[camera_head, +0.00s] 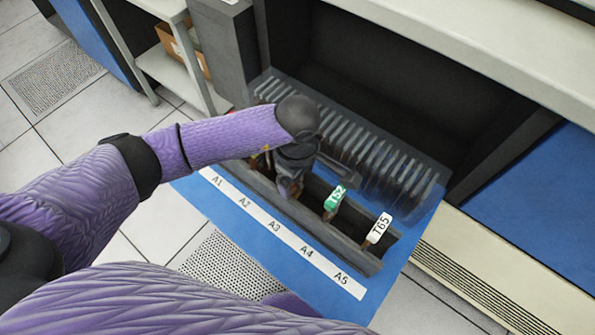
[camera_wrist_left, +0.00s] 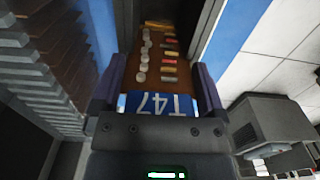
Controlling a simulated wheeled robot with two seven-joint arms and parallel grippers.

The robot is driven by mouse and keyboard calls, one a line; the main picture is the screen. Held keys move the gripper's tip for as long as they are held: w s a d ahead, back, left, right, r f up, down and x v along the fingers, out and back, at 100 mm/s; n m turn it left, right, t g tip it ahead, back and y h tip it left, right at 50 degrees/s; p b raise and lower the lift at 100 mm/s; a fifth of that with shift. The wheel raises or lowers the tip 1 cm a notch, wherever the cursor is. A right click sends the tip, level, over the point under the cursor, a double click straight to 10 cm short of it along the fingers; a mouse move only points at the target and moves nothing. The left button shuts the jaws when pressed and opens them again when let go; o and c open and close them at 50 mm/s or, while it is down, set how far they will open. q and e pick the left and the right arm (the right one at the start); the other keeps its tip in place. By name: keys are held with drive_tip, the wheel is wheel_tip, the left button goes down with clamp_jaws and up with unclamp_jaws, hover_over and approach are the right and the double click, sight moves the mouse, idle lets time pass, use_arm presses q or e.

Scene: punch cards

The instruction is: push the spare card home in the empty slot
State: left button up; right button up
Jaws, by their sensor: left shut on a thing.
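My left gripper (camera_head: 288,180) is over the open card cage, roughly behind the A3 mark. In the left wrist view my left gripper (camera_wrist_left: 158,92) is shut on a brown card (camera_wrist_left: 157,68) with a blue T47 label (camera_wrist_left: 160,104), round white parts and small coloured parts. The card points down between dark walls; its lower edge and depth in the slot cannot be made out. A card with a green T52 label (camera_head: 335,198) stands near A4. A card with a white T65 label (camera_head: 378,228) stands near A5. My arm hides much of the A1 and A2 end.
The label strip (camera_head: 285,232) reads A1 to A5 on a blue front panel (camera_head: 380,300). Ribbed dark rails (camera_head: 370,155) run behind the cards. A dark cabinet recess lies beyond. A grey shelf (camera_head: 185,70) with a box stands at the upper left.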

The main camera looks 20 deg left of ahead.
use_arm(q)
drive_tip(key=shift+f, duration=0.4)
use_arm(e)
drive_tip(key=shift+s+d+f, duration=0.15)
drive_tip(key=shift+f, duration=0.1)
use_arm(q)
drive_tip(key=o, duration=0.9)
drive_tip(key=shift+r, duration=0.2)
wheel_tip(320, 180, up, 10)
drive_tip(key=p, duration=0.4)
drive_tip(key=shift+f, duration=0.15)
use_arm(e)
drive_tip(key=r, duration=0.2)
drive_tip(key=w+r, duration=0.1)
drive_tip(key=r, duration=0.1)
drive_tip(key=shift+w+d+r, duration=0.1)
drive_tip(key=shift+w+d, duration=0.05)
drive_tip(key=shift+w, duration=0.05)
